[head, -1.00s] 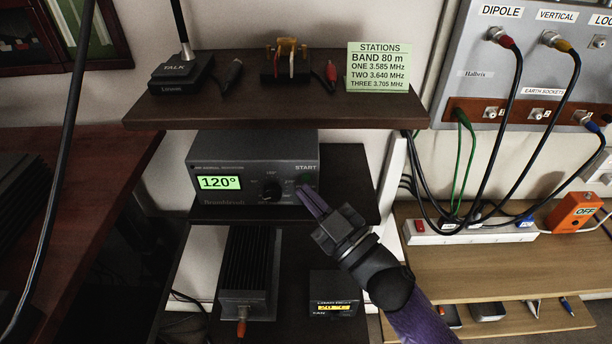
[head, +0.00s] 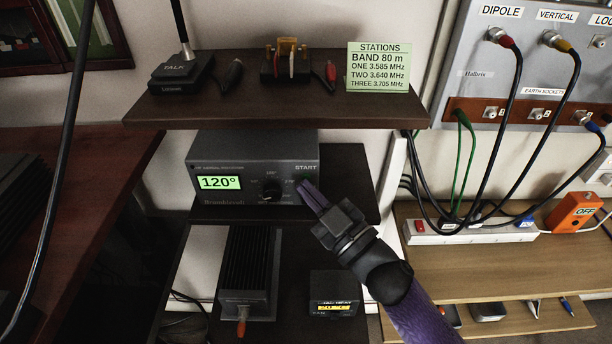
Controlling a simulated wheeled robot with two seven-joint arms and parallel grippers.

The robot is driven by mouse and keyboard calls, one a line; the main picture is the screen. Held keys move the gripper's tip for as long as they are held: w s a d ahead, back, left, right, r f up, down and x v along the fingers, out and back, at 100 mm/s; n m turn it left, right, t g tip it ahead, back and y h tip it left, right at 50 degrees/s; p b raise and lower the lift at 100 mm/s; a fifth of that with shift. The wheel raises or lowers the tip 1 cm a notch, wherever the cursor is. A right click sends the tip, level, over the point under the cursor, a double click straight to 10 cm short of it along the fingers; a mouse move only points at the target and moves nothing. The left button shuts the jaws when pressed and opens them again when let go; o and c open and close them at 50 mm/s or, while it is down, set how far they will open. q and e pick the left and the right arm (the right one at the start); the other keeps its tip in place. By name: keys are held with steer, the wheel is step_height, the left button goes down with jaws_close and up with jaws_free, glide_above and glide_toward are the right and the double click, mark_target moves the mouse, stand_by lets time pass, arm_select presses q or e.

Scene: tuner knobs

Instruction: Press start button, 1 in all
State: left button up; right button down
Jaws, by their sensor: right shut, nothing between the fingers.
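The dark grey rotator box (head: 252,150) stands on the middle shelf. Its green display (head: 219,183) reads 120°, and a round black knob (head: 271,188) sits right of it. The word START is printed at the upper right of its front. The start button under that word is mostly hidden behind my fingertips. My right gripper (head: 305,186) is shut and empty, its purple fingers pointing up and left at the box's right front. I cannot tell whether the tips touch the button. My left gripper is not in view.
The upper shelf (head: 270,116) overhangs the box and holds a talk microphone base (head: 181,74), a key (head: 286,62) and a stations card (head: 378,68). A finned black unit (head: 248,270) and a small display box (head: 334,293) stand below. Cables hang at the right.

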steer(key=shift+w, duration=0.35)
stand_by(0.4)
steer(key=shift+s, duration=0.15)
steer(key=shift+s+p, duration=0.35)
steer(key=shift+s, duration=0.25)
steer(key=s+p, duration=0.2)
steer(key=s, duration=0.3)
stand_by(0.3)
stand_by(0.6)
